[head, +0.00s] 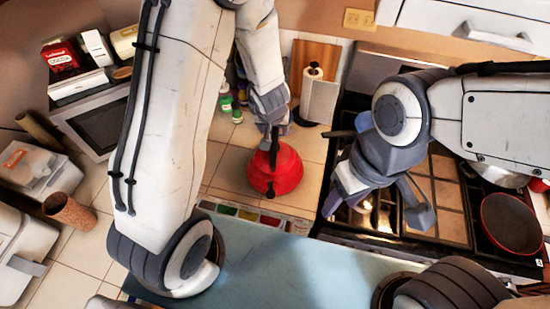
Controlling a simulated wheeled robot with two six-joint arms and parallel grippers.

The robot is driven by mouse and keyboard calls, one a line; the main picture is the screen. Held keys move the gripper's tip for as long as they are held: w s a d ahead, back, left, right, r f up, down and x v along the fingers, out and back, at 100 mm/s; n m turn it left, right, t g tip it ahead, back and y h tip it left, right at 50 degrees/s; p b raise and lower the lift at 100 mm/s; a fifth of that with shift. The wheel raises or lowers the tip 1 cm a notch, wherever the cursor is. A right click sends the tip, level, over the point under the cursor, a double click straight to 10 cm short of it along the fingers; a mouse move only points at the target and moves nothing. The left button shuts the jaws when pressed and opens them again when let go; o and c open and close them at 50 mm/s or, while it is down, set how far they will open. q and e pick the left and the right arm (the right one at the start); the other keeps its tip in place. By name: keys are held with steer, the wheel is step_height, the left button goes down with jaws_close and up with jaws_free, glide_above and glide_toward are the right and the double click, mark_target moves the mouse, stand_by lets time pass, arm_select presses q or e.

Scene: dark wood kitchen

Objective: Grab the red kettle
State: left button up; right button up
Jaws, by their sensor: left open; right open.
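The red kettle (283,175) stands on the tiled counter near the middle of the head view, left of the stove. My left gripper (274,138) is directly over the kettle's top, with its dark fingers pointing down at the handle area. It is open, and its fingers overlap the handle, so I cannot tell whether they touch it. My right gripper (385,215) is open and empty above the left part of the stove, apart from the kettle.
A red pan (510,222) sits on the stove (450,205) at right. A paper towel roll (319,98) and a wooden board (313,58) stand behind the kettle. A microwave (98,122) and a cork-coloured cylinder (68,210) are at left.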

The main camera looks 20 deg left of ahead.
mark_target(274, 135)
arm_select(q)
steer(key=b+x, duration=0.2)
steer(key=x, duration=0.2)
steer(key=shift+f, duration=0.2)
steer(key=b+x, duration=0.1)
steer(key=x, duration=0.1)
steer(key=b+x, duration=0.1)
steer(key=x, duration=0.1)
steer(key=shift+s+d+f, duration=0.1)
steer(key=shift+s+f, duration=0.05)
steer(key=shift+f, duration=0.4)
jaws_close()
stand_by(0.5)
